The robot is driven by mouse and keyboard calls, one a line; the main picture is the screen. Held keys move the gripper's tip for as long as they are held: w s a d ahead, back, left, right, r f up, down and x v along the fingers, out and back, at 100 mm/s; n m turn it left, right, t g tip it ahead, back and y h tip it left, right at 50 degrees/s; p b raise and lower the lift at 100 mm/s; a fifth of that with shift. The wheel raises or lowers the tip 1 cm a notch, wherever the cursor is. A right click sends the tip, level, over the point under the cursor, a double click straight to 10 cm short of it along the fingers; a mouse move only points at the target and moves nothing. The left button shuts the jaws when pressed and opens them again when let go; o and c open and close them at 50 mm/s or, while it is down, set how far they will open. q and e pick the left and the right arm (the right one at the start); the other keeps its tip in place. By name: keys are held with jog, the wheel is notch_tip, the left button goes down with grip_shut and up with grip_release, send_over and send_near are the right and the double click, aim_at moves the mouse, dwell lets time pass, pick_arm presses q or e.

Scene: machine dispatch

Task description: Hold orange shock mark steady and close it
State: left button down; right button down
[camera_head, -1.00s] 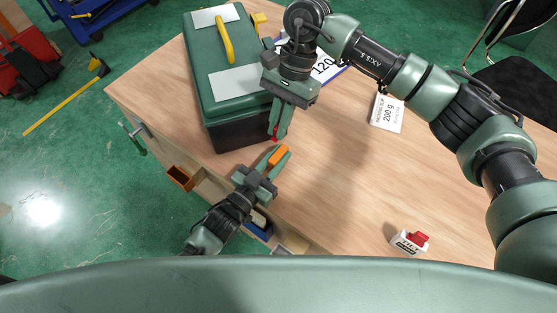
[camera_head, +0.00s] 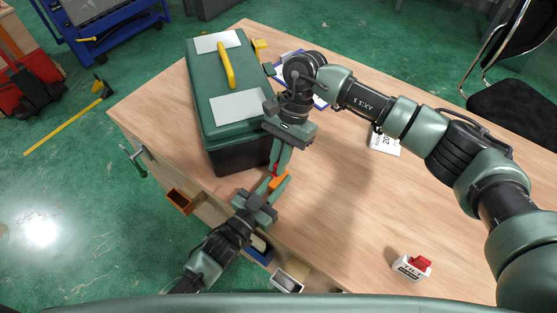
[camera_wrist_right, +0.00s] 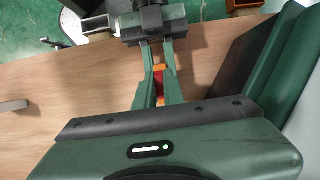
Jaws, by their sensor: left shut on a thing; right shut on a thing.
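The orange shock mark (camera_head: 279,182) is clamped between the fingers of my left gripper (camera_head: 273,184), just off the near end of the green toolbox. My right gripper (camera_head: 277,165) comes down from above and is shut on a small red part (camera_head: 274,174). The two sets of fingertips meet or nearly meet. In the right wrist view the red part (camera_wrist_right: 159,84) lies between the fingers, with orange (camera_wrist_right: 158,69) right beside it. The fingers hide much of both, and I cannot tell whether red and orange are joined.
The green toolbox (camera_head: 205,100) with a yellow handle stands close to the grippers on the wooden table (camera_head: 340,210). A white block with a red top (camera_head: 412,267) and a 200 g card (camera_head: 385,143) lie to the right. Open drawers and a small orange bin (camera_head: 180,201) are below the edge.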

jog(key=shift+f, duration=0.85)
jog(key=shift+f, duration=0.65)
jog(key=c, duration=1.4)
grip_release()
jog(key=shift+c, duration=0.2)
jog(key=v, duration=1.2)
jog(key=shift+s, duration=0.1)
pick_arm(q)
jog(key=c, duration=1.2)
grip_release()
